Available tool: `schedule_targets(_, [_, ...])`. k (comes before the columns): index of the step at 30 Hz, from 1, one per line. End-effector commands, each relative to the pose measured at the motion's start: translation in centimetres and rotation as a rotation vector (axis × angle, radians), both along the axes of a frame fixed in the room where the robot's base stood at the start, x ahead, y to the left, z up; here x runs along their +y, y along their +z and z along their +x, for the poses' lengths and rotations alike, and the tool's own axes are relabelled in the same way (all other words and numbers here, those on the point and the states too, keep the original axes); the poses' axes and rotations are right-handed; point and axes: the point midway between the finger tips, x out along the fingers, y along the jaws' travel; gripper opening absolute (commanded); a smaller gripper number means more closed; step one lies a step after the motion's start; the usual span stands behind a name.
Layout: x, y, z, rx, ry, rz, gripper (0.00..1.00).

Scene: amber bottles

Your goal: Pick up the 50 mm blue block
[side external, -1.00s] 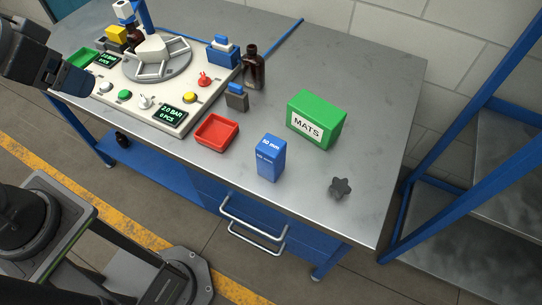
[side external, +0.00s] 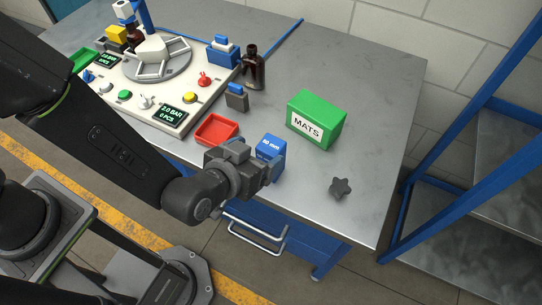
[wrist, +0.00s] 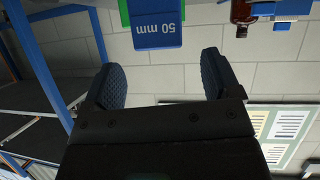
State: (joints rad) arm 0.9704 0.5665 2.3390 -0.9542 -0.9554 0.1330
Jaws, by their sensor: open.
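The blue block (side external: 271,147), marked 50 mm, stands upright near the front edge of the steel table. In the side view my gripper (side external: 271,173) is at its near left side and hides most of its lower part. In the wrist view the block (wrist: 156,28) appears at the top centre, its lettering upside down. There my gripper (wrist: 161,78) is open, with its two ridged fingers apart and nothing between them. The block lies beyond the fingertips, roughly in line with the gap. Whether a finger touches it I cannot tell.
A green MATS box (side external: 316,119) stands close behind the block to the right. A red tray (side external: 216,130) is close at its left. A dark star knob (side external: 340,188) lies to the right. A brown bottle (side external: 253,68) and a control panel (side external: 178,92) are farther back.

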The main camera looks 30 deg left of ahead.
Motion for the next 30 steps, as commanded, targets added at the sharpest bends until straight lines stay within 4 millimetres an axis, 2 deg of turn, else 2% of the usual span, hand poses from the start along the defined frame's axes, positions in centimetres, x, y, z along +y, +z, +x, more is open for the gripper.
schedule_targets(1, [-0.2, -0.9, -0.6, -0.024, 0.001, 0.027, 0.83])
schedule_targets(7, [-0.2, -2.1, -0.9, -0.081, 0.018, 0.069, 0.83])
schedule_targets(24, [-0.7, -4.6, 5.4, -0.081, 0.019, 0.068, 0.83])
schedule_targets(30, [-0.7, -4.7, 5.8, -0.082, 0.016, 0.068, 0.83])
